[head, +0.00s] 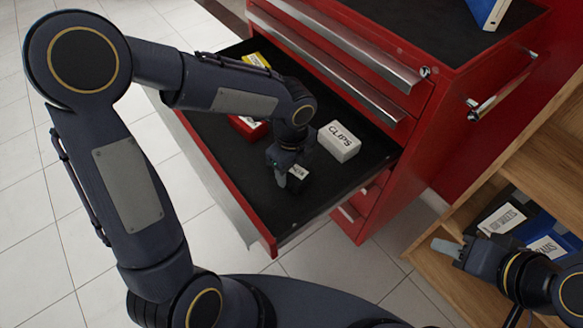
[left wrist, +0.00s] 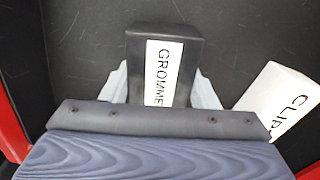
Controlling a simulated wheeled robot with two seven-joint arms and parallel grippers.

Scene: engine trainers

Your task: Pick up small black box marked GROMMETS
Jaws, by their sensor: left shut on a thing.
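The small black box marked GROMMETS (left wrist: 188,60) is between the two fingers of my left gripper (left wrist: 165,88) in the left wrist view, with its white label facing the camera. In the head view the box (head: 296,182) shows only partly below my left gripper (head: 288,178), inside the open drawer (head: 230,195). My left gripper is shut on the box. I cannot tell whether the box still touches the drawer floor. My right gripper (head: 447,247) is at the lower right, in front of the wooden shelf; the gap between its fingers is not clear.
A white box marked CLIPS (head: 339,141) lies just right of my left gripper in the drawer. A red box (head: 247,128) and a yellow box (head: 257,60) are further left and back. The red cabinet (head: 440,100) rises behind; a wooden shelf (head: 545,130) with boxes stands at right.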

